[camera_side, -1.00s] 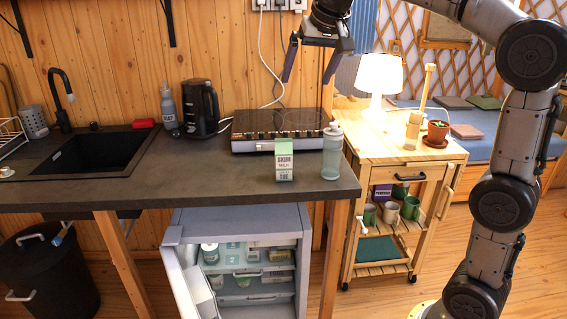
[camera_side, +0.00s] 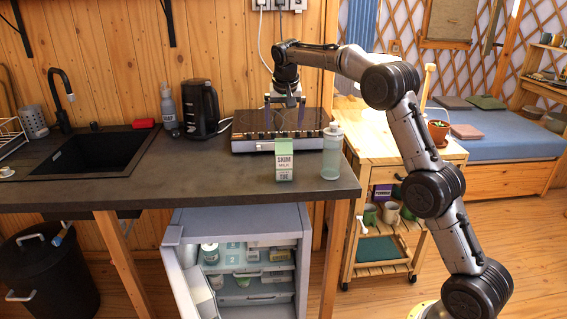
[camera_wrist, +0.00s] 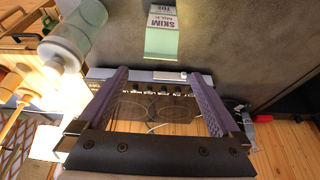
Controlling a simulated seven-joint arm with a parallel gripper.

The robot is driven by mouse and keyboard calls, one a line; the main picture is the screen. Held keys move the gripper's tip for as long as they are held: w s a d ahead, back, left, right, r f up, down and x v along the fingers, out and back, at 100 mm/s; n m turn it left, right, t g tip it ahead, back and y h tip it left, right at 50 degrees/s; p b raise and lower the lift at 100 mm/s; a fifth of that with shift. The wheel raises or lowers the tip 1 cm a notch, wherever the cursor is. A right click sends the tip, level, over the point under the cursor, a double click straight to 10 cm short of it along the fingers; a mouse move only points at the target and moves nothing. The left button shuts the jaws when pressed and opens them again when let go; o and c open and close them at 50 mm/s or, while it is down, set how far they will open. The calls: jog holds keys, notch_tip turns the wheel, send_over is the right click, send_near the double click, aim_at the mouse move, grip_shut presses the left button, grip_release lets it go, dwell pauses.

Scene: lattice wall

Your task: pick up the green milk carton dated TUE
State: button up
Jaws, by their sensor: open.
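The green milk carton (camera_side: 284,160), marked SKIM MILK and TUE, stands upright on the dark counter near its front edge. In the wrist view the carton (camera_wrist: 162,32) is at the top centre, beyond the fingertips. My gripper (camera_side: 285,128) is open and empty, above the hob and behind the carton in the side view. In the wrist view my gripper (camera_wrist: 160,85) has its two purple fingers spread apart, with the hob between them. It does not touch the carton.
A pale translucent bottle (camera_side: 332,152) stands close to the carton's right. The hob (camera_side: 250,130) is behind it, with a black kettle (camera_side: 200,108) to the left. The counter (camera_side: 200,170) left of the carton is clear. An open fridge (camera_side: 240,262) is below.

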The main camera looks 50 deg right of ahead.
aim_at(283, 140)
jog(key=x, duration=0.2)
jog(key=shift+w+d+f, duration=0.1)
jog(key=shift+d+f, duration=0.05)
jog(key=shift+f, duration=0.2)
jog(key=shift+s+a+x, duration=0.1)
jog(key=shift+a+x, duration=0.05)
jog(key=shift+x, duration=1.2)
jog(key=shift+s+a+x, duration=0.15)
jog(key=shift+x, duration=1.15)
jog(key=shift+f, duration=0.15)
jog(key=shift+c, duration=0.2)
grip_shut()
